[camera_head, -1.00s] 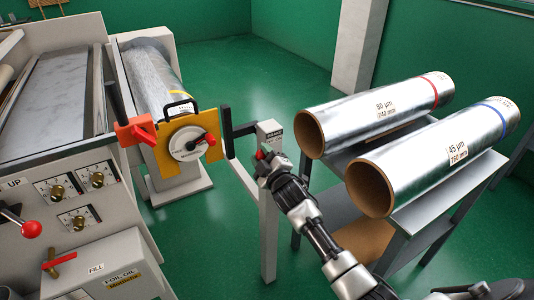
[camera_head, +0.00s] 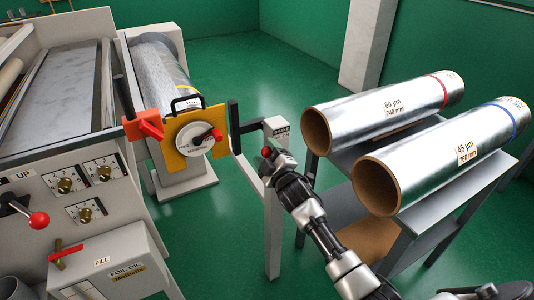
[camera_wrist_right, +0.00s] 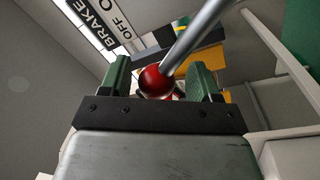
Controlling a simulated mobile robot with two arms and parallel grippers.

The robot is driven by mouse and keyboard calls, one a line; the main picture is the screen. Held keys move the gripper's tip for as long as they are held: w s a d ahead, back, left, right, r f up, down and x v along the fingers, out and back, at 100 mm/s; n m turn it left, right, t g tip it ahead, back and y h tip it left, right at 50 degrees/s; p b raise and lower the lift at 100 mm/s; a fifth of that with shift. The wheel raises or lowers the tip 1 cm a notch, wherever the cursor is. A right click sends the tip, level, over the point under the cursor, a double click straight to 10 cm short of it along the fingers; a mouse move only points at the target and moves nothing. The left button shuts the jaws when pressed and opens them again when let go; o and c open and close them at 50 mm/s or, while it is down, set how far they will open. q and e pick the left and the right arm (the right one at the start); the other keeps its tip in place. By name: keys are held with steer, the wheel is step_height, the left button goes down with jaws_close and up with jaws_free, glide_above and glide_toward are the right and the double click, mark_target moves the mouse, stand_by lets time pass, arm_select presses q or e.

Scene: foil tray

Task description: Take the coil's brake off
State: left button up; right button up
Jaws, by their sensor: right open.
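The brake post (camera_head: 273,215) stands right of the foil coil (camera_head: 160,65), with a small label plate (camera_head: 281,129) on top. In the right wrist view that plate (camera_wrist_right: 108,30) reads BRAKE, OFF and an O. The brake lever's red ball knob (camera_wrist_right: 156,81) sits between the fingers of my right gripper (camera_wrist_right: 160,82), with its metal rod running up and right. The fingers are open around the knob; I cannot tell whether either touches it. In the head view my right gripper (camera_head: 270,156) is beside the post, below the plate. My left gripper is out of view.
A yellow plate (camera_head: 178,160) with a dial and red knob covers the coil's near end. A rack (camera_head: 440,205) with two foil rolls stands close right of my right arm. The machine panel (camera_head: 70,190) with knobs is at left. Green floor is open behind the post.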

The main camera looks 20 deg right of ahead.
arm_select(q)
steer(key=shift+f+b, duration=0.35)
steer(key=shift+b, duration=0.05)
arm_select(e)
steer(key=s+f, duration=0.1)
steer(key=s, duration=0.9)
steer(key=shift+s+d, duration=0.25)
steer(key=shift+s, duration=0.1)
